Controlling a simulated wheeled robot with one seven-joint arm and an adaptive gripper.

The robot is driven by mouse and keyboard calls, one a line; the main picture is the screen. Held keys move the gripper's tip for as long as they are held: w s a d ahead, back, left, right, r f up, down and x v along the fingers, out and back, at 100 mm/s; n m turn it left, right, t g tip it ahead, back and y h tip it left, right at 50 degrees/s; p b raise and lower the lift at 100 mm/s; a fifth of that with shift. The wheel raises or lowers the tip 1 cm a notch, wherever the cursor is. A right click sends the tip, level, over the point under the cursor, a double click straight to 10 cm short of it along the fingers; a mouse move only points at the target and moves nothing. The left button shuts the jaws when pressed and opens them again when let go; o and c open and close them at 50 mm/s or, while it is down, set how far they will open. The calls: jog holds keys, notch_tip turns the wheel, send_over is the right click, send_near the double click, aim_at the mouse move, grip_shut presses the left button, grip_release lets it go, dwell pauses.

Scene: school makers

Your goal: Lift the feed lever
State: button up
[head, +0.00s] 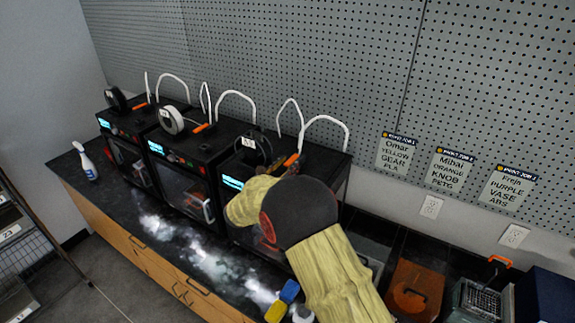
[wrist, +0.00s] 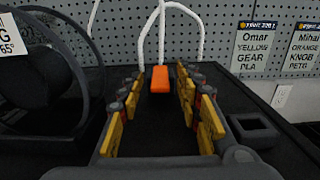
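The orange feed lever (wrist: 160,79) stands up from the black top of the right-hand printer, at the base of the white tubes. In the wrist view it is centred ahead, between the lines of my two yellow-padded fingers. My gripper (wrist: 158,92) is open and empty, low over the printer top, with the lever at or just past its fingertips; I cannot tell whether they touch. In the head view an orange piece (head: 291,160) shows beside my arm on that printer (head: 325,160), and my arm hides most of the gripper.
A black spool (wrist: 45,75) stands close at left in the wrist view. A small black square holder (wrist: 254,130) is at right. A pegboard wall (wrist: 225,35) with job cards is behind. Two similar printers (head: 190,150) (head: 125,130) stand to the left; a spray bottle (head: 85,162) is beyond them.

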jog(key=shift+c, duration=1.2)
grip_shut()
